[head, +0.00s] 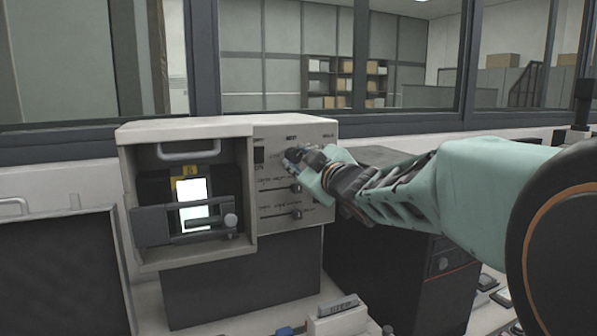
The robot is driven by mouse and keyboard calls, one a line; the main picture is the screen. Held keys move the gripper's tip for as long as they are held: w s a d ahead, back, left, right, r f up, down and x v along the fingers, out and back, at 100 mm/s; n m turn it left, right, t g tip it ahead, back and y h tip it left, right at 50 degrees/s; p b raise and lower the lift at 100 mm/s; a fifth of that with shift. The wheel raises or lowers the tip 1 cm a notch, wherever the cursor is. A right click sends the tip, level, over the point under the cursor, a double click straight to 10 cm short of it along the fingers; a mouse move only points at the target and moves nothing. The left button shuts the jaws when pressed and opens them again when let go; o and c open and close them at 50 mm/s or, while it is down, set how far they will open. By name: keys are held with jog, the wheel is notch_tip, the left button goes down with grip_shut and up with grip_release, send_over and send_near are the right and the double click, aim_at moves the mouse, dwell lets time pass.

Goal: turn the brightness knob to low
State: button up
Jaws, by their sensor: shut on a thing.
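The beige mounting press (225,130) stands on the bench, with a control panel (320,132) on its right front. My gripper (300,156) reaches in from the right and is at the upper part of this panel. Its fingers are shut on a small dark knob that they mostly hide. The knob's pointer and its setting cannot be made out. The small panel labels are too blurred to read, so I cannot confirm which knob is the brightness one.
Two slider-like controls (296,188) sit below my gripper on the panel. An open bay with a lit white screen (195,203) is to the left. A dark cabinet (385,265) stands below my arm. Small items lie along the bench front.

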jog(key=n+b, duration=0.4)
jog(key=n, duration=0.2)
jog(key=shift+a+f, duration=0.1)
jog(key=shift+f, duration=0.05)
jog(key=n+b, duration=0.3)
jog(key=n, duration=0.3)
jog(key=shift+n+b, duration=0.4)
jog(key=n+b, duration=0.3)
jog(key=n, duration=0.3)
jog(key=shift+f, duration=0.1)
jog(key=n+b, duration=0.2)
jog(key=n, duration=0.4)
jog(key=shift+n, duration=0.3)
jog(key=o, duration=1.1)
jog(key=shift+o, duration=0.2)
notch_tip(320, 180, up, 10)
